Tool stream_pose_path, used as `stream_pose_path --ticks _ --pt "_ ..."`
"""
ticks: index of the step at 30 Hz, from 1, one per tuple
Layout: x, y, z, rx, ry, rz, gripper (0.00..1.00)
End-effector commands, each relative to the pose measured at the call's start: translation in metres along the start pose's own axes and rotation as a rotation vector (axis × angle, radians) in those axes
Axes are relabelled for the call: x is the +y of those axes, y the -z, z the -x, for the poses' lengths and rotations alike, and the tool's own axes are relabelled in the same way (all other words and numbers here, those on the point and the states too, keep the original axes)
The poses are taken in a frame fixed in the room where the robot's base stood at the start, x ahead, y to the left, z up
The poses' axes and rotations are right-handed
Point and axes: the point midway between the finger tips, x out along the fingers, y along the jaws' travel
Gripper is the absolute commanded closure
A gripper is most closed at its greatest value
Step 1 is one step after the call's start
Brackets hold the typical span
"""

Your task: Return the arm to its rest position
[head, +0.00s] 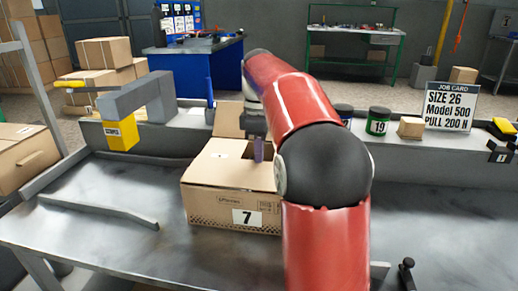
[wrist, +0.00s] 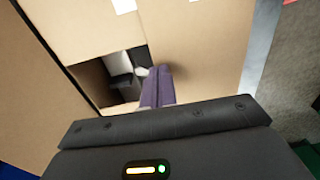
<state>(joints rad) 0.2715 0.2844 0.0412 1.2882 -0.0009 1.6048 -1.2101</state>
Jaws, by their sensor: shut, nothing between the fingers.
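My red arm reaches forward over the workbench in the head view. My gripper (head: 259,150) hangs over a cardboard box (head: 205,208) marked 7, near the top of its far side. In the wrist view the purple fingers of my gripper (wrist: 158,85) are together with nothing between them. They are in front of the box's cardboard (wrist: 205,65), beside a dark opening (wrist: 118,75). Something dark and pale shows inside that opening, too little to identify. My arm hides part of the box's right side.
The metal bench (head: 70,240) has a loose grey bar (head: 100,210) on its left. A grey press-like tool with a yellow end (head: 121,134) stands behind it. A jar marked 19 (head: 378,121), a small block (head: 411,127) and a job card (head: 450,106) stand on the back ledge.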

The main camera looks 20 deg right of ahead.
Motion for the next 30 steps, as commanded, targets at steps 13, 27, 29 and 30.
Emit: stream_pose_path --ticks 13,27,29,30 --pt "0.001 0.0 0.063 0.0 0.0 0.0 1.0" --pt "-0.024 0.003 0.08 0.012 -0.041 -0.073 1.0" --pt "-0.041 0.004 0.08 0.024 -0.069 -0.125 1.0" --pt "-0.053 0.004 0.079 0.035 -0.088 -0.166 1.0"
